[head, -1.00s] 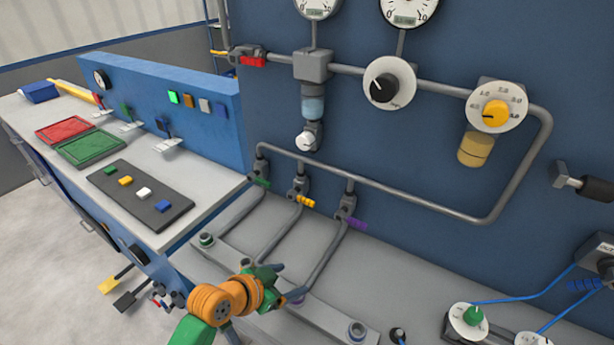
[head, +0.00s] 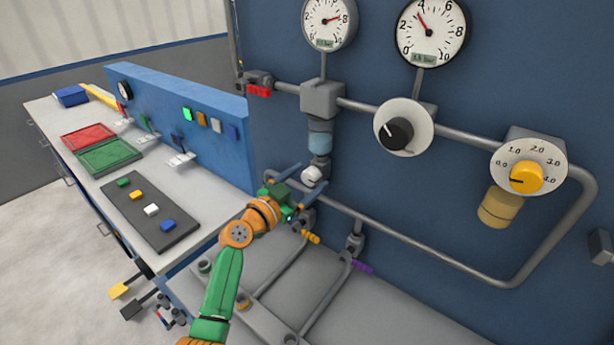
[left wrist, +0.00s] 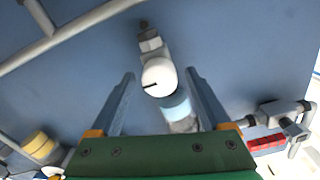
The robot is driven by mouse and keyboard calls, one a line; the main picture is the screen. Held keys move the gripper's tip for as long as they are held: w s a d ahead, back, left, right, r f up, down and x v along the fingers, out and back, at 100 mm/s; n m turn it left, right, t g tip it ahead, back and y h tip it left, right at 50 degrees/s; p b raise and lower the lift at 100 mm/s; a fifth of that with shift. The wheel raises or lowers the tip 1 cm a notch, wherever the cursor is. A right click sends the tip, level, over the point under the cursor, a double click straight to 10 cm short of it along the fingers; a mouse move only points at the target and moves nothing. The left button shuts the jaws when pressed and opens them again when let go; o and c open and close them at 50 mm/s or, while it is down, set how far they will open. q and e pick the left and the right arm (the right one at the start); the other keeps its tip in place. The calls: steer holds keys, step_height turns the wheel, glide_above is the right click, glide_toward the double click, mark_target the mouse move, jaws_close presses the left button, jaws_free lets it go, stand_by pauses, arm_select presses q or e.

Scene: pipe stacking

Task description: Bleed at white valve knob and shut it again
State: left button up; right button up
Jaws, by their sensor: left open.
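The white valve knob (head: 311,176) sits at the bottom of a grey drain fitting under the blue-tinted bowl (head: 320,138) on the panel pipe. In the left wrist view the knob (left wrist: 159,77) is a round white face with a short dark line. My left gripper (head: 312,174) is open. Its two fingers (left wrist: 160,76) lie to either side of the knob in the left wrist view, with gaps between each finger and the knob. I cannot tell exactly how deep the fingers reach. My right gripper is not in view.
A red handle (head: 259,91) is on the pipe at left. Two gauges (head: 329,22) are above, and a black knob (head: 398,133) and yellow knob (head: 526,177) are to the right. Below are orange (head: 310,237) and purple (head: 362,267) valve handles.

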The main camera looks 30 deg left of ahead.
arm_select(q)
steer(key=shift+w, duration=0.15)
jaws_close()
steer(key=shift+n, duration=0.3)
steer(key=n, duration=0.7)
steer(key=shift+n, duration=0.3)
steer(key=n, duration=0.4)
steer(key=shift+r+n, duration=0.1)
steer(key=shift+n, duration=0.2)
steer(key=n+p, duration=0.1)
steer(key=n, duration=0.3)
steer(key=shift+n, duration=0.7)
